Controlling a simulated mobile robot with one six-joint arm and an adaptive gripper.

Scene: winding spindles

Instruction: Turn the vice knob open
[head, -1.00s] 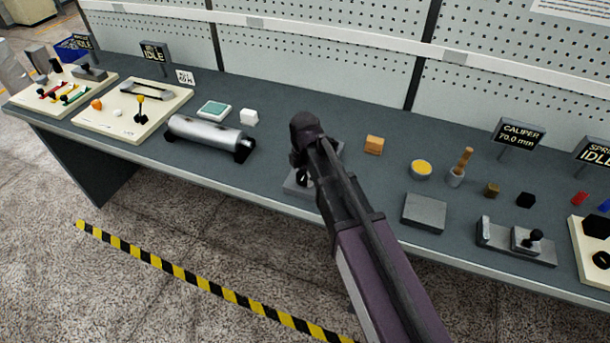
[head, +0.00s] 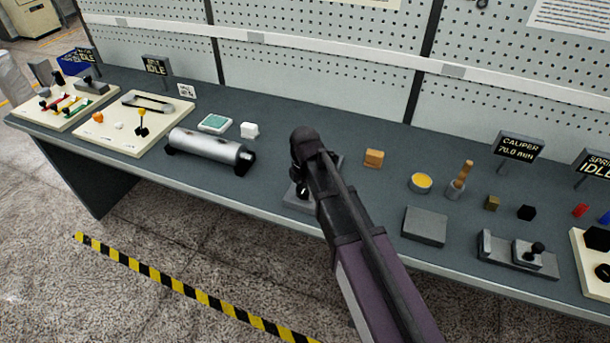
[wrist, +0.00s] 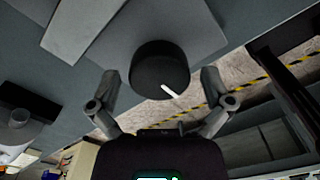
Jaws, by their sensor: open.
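The vice knob (wrist: 158,68) is a round black knob with a white pointer line, seen in the wrist view on the grey vice base (wrist: 195,30). My gripper (wrist: 165,92) is open, with one finger on each side of the knob's lower part. I cannot tell whether either finger touches it. In the head view my arm hides most of the vice; part of its grey base (head: 296,197) shows at the bench's front.
A metal cylinder (head: 208,147) on black supports lies left of the vice. A wooden block (head: 373,158), a yellow-topped tin (head: 421,182) and a grey plate (head: 425,226) stand to the right. Several panels with small parts line both bench ends.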

